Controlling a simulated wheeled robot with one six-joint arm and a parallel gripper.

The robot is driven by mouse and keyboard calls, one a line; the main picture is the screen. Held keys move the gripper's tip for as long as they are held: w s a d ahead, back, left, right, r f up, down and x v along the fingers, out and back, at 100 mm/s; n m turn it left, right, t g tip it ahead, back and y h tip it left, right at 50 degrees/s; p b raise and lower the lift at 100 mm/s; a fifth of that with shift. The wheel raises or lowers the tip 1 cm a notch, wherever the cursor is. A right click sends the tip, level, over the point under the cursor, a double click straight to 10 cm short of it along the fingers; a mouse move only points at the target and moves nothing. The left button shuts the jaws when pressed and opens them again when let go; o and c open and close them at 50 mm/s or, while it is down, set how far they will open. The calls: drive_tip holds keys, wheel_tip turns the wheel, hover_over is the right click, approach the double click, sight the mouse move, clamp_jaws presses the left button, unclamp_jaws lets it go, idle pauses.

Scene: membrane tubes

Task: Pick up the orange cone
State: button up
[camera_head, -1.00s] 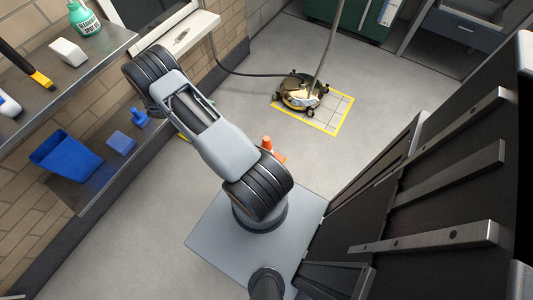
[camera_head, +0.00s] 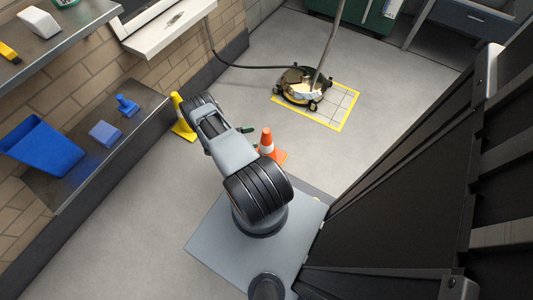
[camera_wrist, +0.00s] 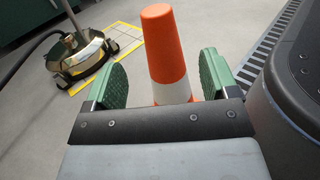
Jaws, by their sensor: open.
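The orange cone (camera_head: 267,143) with a white band stands upright on the floor just beyond my base, on an orange foot, in the head view. In the wrist view the orange cone (camera_wrist: 166,55) rises between and beyond the two green finger pads of my gripper (camera_wrist: 160,80). The pads are apart, with a visible gap between the cone and each of them. The cone's lower part is hidden behind the gripper's dark bar. In the head view only a little green of my gripper (camera_head: 247,129) shows beside my arm, left of the cone.
A yellow cone (camera_head: 181,118) stands near the wall ledge at left. A floor machine (camera_head: 302,88) with a hose sits on a yellow-edged grid (camera_head: 335,104). A blue bin (camera_head: 42,148) is on the lower shelf. Dark panels are at right. Open floor lies around the cone.

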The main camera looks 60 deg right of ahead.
sight(266, 135)
drive_tip(key=shift+b+x, duration=0.65)
drive_tip(key=shift+x, duration=2.9)
drive_tip(key=shift+s+a+f, duration=0.1)
drive_tip(key=shift+f, duration=0.05)
clamp_jaws()
